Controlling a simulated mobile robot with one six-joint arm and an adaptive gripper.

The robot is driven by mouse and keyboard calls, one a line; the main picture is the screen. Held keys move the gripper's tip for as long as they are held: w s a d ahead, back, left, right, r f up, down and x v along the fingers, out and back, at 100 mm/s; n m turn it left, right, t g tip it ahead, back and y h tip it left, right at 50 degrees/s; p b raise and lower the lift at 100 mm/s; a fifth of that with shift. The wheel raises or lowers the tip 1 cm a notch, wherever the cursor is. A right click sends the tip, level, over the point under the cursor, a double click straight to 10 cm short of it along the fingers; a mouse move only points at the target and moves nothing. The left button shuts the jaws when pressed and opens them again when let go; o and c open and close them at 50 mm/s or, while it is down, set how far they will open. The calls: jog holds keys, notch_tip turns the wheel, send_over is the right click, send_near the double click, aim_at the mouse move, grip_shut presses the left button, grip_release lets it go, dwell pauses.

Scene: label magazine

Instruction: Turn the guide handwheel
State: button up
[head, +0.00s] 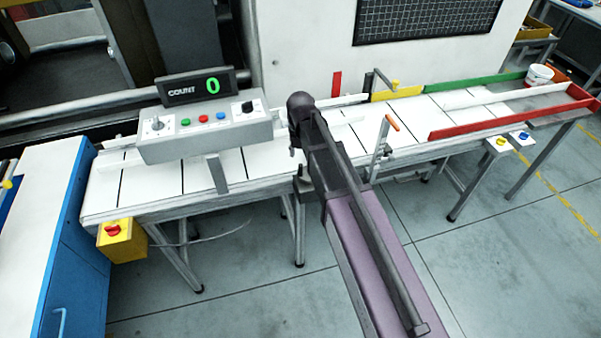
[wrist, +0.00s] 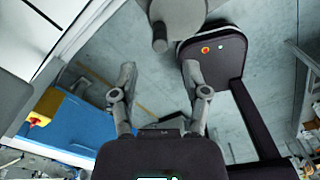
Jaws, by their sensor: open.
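In the wrist view a grey round part with a short knob, which looks like the guide handwheel (wrist: 183,14), is cut off by the top edge. Its knob (wrist: 160,43) points down the picture. My gripper (wrist: 158,69) is open, with its two fingers spread apart and nothing between them. The knob lies ahead of the gap between the fingertips, and I see no contact. In the head view my arm covers the middle front of the conveyor (head: 232,171), and I cannot make out the handwheel or the fingers there.
A control box (head: 205,130) with a display reading 0 stands over the conveyor. An upright post with an orange handle (head: 392,123) rises right of my arm. A yellow switch box (head: 122,241) and a blue cabinet (head: 68,235) are at the left. The floor in front is clear.

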aim_at(300, 175)
jog(key=shift+f+b, duration=3.1)
jog(key=shift+f, duration=0.3)
grip_shut()
